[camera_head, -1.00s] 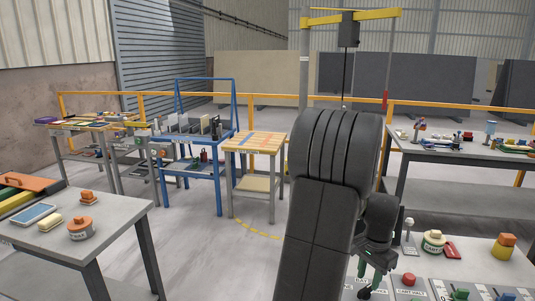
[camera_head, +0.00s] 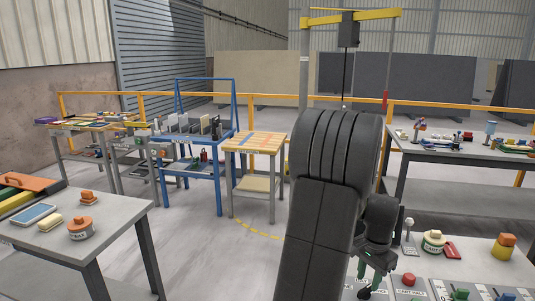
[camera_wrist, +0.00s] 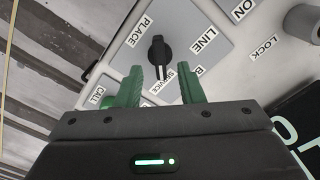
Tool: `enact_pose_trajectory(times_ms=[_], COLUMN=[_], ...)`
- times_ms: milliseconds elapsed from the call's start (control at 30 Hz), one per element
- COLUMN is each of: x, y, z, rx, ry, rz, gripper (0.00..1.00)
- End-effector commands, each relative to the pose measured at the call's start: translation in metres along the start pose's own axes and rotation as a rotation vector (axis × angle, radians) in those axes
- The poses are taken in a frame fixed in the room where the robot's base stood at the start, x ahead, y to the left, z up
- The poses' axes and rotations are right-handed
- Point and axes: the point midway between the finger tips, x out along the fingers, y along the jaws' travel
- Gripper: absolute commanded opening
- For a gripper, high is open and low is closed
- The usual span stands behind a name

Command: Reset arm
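My gripper (camera_wrist: 165,88) shows in the wrist view with two green fingers apart and nothing between them. Below the fingertips lies a pale control panel with a black knob (camera_wrist: 159,52). Labels on it read PLACE, LINE, SERVICE and CALL. The fingertips are close to the knob, one on each side of its lower end in the picture; I cannot tell whether they touch it. In the head view my dark arm fills the middle, and my gripper (camera_head: 372,278) hangs over the panel at the lower right, partly hidden by the arm.
The panel bench (camera_head: 478,268) at right carries a red button (camera_head: 409,279), several knobs, a tin (camera_head: 434,241) and an orange-topped block (camera_head: 504,246). A grey table (camera_head: 120,216) stands at left, a wooden-topped table (camera_head: 255,142) behind. The floor between is clear.

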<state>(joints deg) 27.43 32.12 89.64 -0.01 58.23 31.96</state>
Motion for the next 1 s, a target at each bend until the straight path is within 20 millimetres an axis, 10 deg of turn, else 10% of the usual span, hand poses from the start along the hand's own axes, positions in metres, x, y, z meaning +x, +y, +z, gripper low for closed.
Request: enact_pose_trajectory(times_ms=[167,1000], x=[0.037,0.035], y=[0.001,0.0], z=[0.001,0.001], rx=[0.0,-0.683], ry=[-0.005,-0.002], rz=[0.003,0.0], gripper=[0.35,0.35])
